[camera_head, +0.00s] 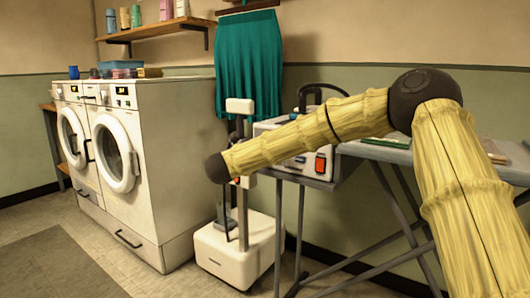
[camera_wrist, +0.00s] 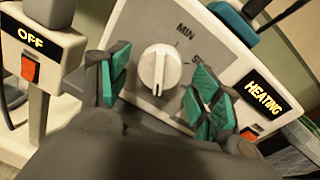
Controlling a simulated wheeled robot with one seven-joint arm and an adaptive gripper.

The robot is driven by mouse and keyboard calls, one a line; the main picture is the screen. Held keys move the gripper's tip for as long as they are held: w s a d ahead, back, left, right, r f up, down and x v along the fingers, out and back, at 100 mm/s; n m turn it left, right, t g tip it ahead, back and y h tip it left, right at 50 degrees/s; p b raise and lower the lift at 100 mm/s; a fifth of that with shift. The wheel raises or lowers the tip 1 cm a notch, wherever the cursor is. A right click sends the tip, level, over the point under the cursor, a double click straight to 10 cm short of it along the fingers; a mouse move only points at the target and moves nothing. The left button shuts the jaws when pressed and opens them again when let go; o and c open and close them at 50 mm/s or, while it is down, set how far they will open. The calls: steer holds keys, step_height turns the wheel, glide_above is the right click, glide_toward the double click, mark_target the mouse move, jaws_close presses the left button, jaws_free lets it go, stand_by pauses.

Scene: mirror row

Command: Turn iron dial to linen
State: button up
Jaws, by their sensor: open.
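The iron dial (camera_wrist: 158,68) is a round white knob with a raised ridge on a grey plate of the iron station's panel (camera_wrist: 213,58). Its ridge stands roughly upright in the wrist view; which end points cannot be told. The label MIN sits above right of it, and a label starting "SY" is partly hidden by the right finger. No linen label is visible. My gripper (camera_wrist: 157,80) is open, its teal-padded fingers apart on either side of the dial, with no clear contact. In the head view my arm covers the dial and gripper; part of the iron station (camera_head: 266,127) shows.
A lit HEATING display (camera_wrist: 262,98) with a red switch (camera_wrist: 249,134) is right of the dial. A white steamer (camera_head: 238,245) stands left, its display (camera_wrist: 30,39) reading OFF above a red switch. The ironing board (camera_head: 375,152) extends right; washing machines (camera_head: 160,130) stand left.

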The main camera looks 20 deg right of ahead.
steer(key=v, duration=1.2)
